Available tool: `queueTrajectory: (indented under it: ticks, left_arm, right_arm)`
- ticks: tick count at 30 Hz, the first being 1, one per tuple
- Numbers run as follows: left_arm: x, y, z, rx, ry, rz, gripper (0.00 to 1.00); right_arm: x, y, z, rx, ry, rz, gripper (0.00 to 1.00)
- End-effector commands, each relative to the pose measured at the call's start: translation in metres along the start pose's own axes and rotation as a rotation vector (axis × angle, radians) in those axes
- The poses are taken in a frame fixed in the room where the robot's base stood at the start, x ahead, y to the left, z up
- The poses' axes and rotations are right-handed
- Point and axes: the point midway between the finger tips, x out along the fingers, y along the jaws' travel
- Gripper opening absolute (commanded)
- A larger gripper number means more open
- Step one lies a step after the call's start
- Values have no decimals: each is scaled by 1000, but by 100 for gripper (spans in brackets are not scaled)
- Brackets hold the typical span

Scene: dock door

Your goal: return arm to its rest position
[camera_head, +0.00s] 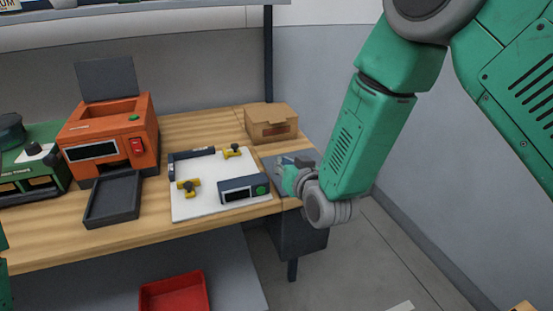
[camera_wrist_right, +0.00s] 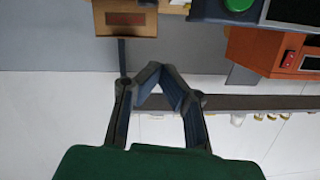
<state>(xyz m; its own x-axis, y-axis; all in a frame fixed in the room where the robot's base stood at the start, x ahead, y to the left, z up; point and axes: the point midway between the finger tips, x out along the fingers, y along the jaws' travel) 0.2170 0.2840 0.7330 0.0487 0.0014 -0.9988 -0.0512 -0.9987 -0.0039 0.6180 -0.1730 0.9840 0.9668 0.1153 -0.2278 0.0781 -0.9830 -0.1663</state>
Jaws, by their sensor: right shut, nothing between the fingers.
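My green right arm comes in from the upper right of the head view. Its right gripper (camera_head: 290,161) is by the right end of the wooden workbench (camera_head: 190,225), partly hidden by its own wrist. In the wrist view the right gripper (camera_wrist_right: 160,72) has its fingertips together with nothing between them. My left gripper is out of view; only a green sliver of arm shows at the left edge.
A cardboard box (camera_head: 270,123) stands near the gripper. A white board (camera_head: 218,180) holds a device with a green button (camera_head: 243,189) and yellow clamps. An orange machine (camera_head: 108,135) stands left. A red bin (camera_head: 174,293) is below. Open floor lies right of the bench.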

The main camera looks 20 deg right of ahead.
Motion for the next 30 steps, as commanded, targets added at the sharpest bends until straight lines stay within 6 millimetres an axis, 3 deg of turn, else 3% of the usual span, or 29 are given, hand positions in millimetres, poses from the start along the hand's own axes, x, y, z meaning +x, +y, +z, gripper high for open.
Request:
queueTrajectory:
  ticks: [3, 7, 11, 14, 17, 21, 24, 27, 30]
  left_arm:
    - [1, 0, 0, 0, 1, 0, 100]
    - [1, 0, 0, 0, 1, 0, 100]
    - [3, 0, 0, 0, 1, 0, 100]
    - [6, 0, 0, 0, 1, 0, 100]
    - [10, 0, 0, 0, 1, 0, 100]
    - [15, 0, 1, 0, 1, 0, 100]
    - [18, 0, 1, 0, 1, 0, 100]
    - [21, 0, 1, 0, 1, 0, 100]
    - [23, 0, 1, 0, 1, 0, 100]
  right_arm:
    - [-18, 0, -1, 1, 2, 0, 0]
    - [-28, -1, 0, 0, 0, 1, 0]
    - [-38, 8, 30, -9, -75, 13, 0]
    - [-56, 24, 81, -25, -214, 33, 0]
    - [-89, 45, 146, -44, -400, 59, 0]
    - [-154, 73, 229, -69, -678, 95, 0]
    - [-208, 90, 277, -82, -871, 119, 0]
    - [-260, 103, 311, -90, -1041, 139, 0]
    - [-301, 111, 331, -95, -1168, 154, 0]
